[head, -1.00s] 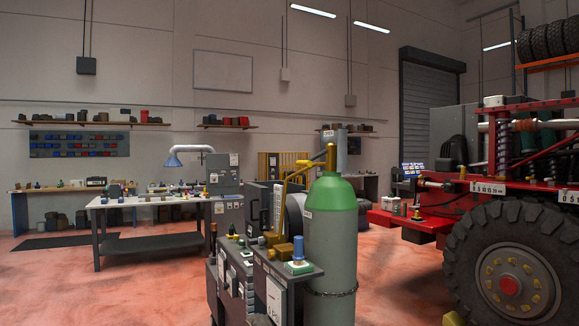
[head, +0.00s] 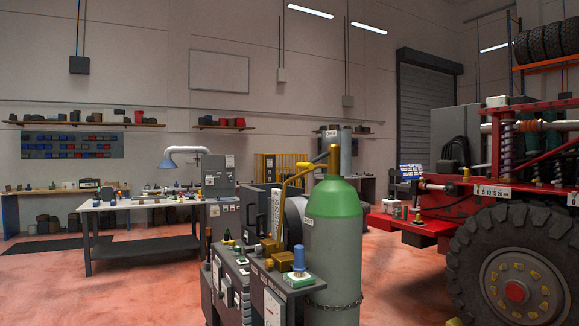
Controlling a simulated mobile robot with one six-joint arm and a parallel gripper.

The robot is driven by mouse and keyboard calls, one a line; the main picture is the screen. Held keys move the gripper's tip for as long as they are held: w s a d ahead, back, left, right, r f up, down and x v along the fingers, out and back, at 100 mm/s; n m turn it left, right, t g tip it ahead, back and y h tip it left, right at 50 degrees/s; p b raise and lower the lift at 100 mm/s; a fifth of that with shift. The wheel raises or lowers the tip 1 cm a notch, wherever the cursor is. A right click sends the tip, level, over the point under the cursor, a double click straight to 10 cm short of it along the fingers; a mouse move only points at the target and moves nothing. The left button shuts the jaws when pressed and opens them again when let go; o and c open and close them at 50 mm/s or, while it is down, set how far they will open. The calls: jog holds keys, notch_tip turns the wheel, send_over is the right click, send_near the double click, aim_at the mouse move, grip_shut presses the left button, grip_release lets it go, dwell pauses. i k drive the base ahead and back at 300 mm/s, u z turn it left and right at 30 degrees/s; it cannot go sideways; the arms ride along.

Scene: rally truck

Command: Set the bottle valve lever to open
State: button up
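A tall gas bottle (head: 333,250) with a pale grey-green body and a bright green shoulder stands upright near the middle of the head view. A yellow fitting (head: 334,158) rises from its top, and a bent yellow bar (head: 284,200) runs from there down to the left. I cannot tell which yellow part is the valve lever, or whether it is set open. A chain (head: 335,304) goes around the lower bottle. My gripper is not in view.
A dark equipment cart (head: 250,280) stands left of the bottle, with a brass block (head: 291,259) and a blue-capped knob (head: 298,261) on it. A workbench (head: 145,202) is behind left. The red truck's big wheel (head: 515,270) is at right. Floor between bottle and wheel looks clear.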

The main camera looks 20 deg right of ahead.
aim_at(309, 165)
jog(key=u, duration=0.75)
jog(key=i, duration=0.95)
jog(key=u, duration=0.5)
